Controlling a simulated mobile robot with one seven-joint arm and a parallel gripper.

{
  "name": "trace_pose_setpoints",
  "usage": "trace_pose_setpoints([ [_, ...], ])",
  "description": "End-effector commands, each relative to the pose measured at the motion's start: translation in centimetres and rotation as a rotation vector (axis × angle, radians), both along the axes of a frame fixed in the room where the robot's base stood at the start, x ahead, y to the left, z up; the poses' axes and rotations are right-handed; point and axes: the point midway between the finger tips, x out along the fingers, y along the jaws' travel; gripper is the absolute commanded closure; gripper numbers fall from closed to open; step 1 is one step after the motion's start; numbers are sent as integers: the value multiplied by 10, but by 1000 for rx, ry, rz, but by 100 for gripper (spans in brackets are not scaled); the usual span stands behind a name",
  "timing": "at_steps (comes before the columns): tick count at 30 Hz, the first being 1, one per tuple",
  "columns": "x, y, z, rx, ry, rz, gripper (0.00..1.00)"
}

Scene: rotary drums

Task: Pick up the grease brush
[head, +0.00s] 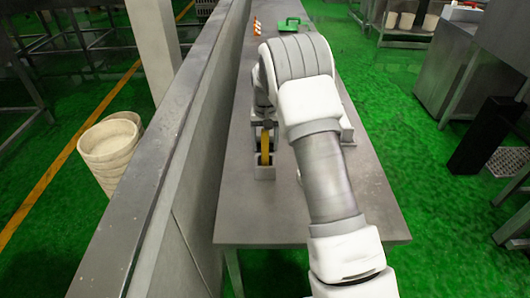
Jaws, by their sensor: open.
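I cannot make out the grease brush in the head view; my arm covers much of the middle of the metal table (268,213). My arm comes up from the bottom right and bends over the table.
An orange-and-white item (256,27) and a green item (289,23) are at the far end. A long metal wall (180,130) borders the left. The near table part is clear.

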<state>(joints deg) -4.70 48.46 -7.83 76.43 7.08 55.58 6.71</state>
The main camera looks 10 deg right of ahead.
Motion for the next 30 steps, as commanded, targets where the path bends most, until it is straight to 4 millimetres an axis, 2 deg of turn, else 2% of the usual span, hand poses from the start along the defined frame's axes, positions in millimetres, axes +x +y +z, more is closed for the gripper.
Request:
trace_pose_setpoints([
  [4,0,0,0,0,0,0,32],
  [5,0,0,0,0,0,0,36],
  [15,0,0,1,0,0,0,97],
  [16,0,0,1,0,0,0,100],
  [26,0,0,2,1,-1,0,100],
  [30,1,0,14,1,-4,0,100],
])
